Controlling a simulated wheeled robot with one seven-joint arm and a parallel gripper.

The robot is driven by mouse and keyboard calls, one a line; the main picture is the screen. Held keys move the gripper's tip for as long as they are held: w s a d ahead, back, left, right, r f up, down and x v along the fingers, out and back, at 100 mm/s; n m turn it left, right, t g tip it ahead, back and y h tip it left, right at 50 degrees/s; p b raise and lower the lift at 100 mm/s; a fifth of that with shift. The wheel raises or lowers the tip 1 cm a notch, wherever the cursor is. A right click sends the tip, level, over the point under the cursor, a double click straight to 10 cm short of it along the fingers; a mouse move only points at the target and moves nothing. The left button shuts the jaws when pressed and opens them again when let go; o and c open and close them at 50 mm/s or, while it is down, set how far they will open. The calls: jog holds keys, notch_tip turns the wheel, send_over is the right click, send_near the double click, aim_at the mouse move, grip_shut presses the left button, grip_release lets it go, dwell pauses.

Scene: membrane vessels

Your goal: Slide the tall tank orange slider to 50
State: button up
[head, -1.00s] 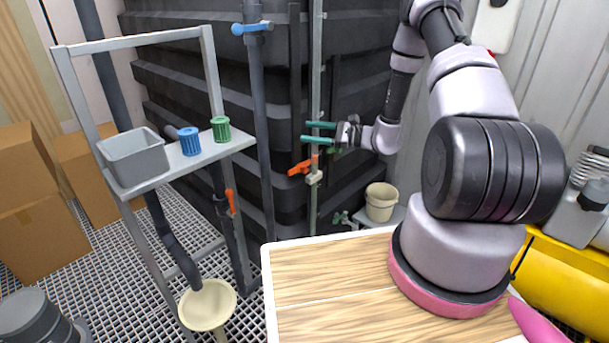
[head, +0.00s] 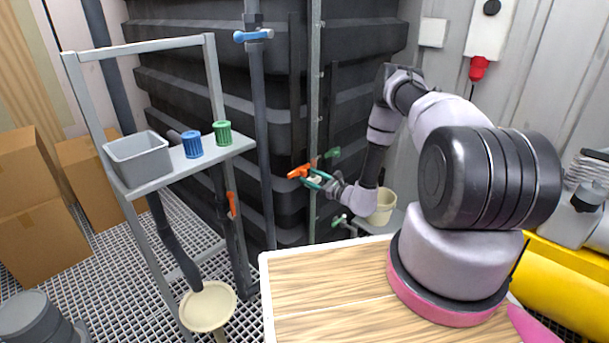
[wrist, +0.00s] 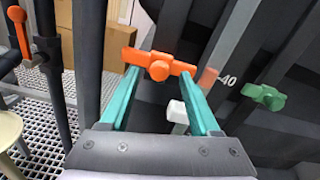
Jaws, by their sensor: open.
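The orange slider (head: 300,171) sits on the upright rail at the corner of the tall black tank (head: 365,60). In the wrist view the orange slider (wrist: 160,68) has a crossbar and a round knob. My gripper (head: 312,177) is open, with its teal fingertips at the slider. In the wrist view the knob lies between the fingertips, and the bar reaches out past them; I cannot tell whether they touch. A "40" mark (wrist: 228,81) shows to the right, beside a short orange-red piece (wrist: 207,78). A white block (wrist: 178,111) shows between the fingers.
A green handle (wrist: 264,96) is on the tank to the right. A grey pipe with a blue valve (head: 253,36) stands left of the rail. A shelf holds a grey bin (head: 140,160) and blue and green cups. A beige bucket (head: 382,207) stands behind my arm.

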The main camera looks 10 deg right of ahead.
aim_at(306, 174)
jog(key=shift+x, duration=1.85)
grip_shut()
